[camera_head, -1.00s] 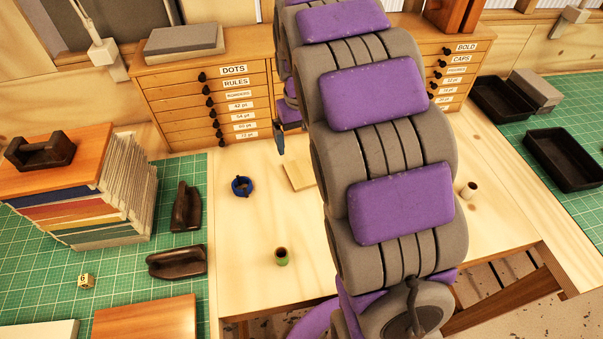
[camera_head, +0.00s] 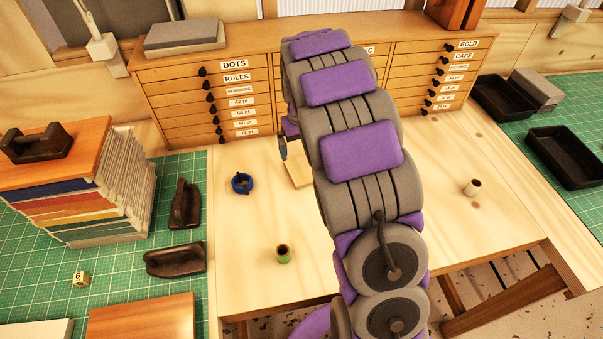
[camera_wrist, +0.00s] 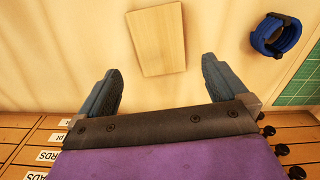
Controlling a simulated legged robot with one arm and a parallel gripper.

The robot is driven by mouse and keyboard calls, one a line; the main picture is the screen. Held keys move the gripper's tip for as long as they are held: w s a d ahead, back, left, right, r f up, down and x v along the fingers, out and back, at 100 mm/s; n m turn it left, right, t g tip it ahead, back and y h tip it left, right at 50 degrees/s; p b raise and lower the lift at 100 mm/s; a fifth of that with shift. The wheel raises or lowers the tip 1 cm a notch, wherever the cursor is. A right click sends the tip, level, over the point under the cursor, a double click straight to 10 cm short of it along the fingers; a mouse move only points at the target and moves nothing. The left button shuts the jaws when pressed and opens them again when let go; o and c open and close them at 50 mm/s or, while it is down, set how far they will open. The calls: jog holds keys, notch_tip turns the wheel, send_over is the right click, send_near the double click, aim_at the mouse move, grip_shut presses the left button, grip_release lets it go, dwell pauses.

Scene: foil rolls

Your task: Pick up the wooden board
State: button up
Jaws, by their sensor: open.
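The wooden board (camera_wrist: 157,40) is a small, pale, flat rectangle lying on the light wood tabletop. In the wrist view it lies ahead of my gripper (camera_wrist: 162,85), roughly centred between the two spread fingers and apart from them. In the head view the board (camera_head: 297,172) shows only in part, as my arm hides its right side. My gripper is open and empty. In the head view most of it is hidden behind my arm, with a dark finger (camera_head: 283,149) showing just above and left of the board.
A drawer cabinet (camera_head: 200,100) stands close behind the board. A blue ring-shaped roll (camera_head: 242,183) lies to the left, a green roll (camera_head: 283,254) nearer the front, and a pale roll (camera_head: 472,187) to the right. The tabletop between them is clear.

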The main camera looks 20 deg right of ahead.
aim_at(301, 169)
notch_tip(301, 169, down, 3)
jog(key=shift+a+r, duration=0.1)
jog(key=shift+a, duration=0.05)
jog(key=shift+w+d+f+b, duration=0.15)
jog(key=shift+f+b, duration=0.4)
jog(key=shift+f, duration=0.85)
jog(key=shift+w+d+f+b, duration=0.1)
jog(key=shift+f+b, duration=0.45)
jog(key=shift+f, duration=0.85)
jog(key=shift+r, duration=0.1)
jog(key=c, duration=0.9)
jog(key=shift+r, duration=0.1)
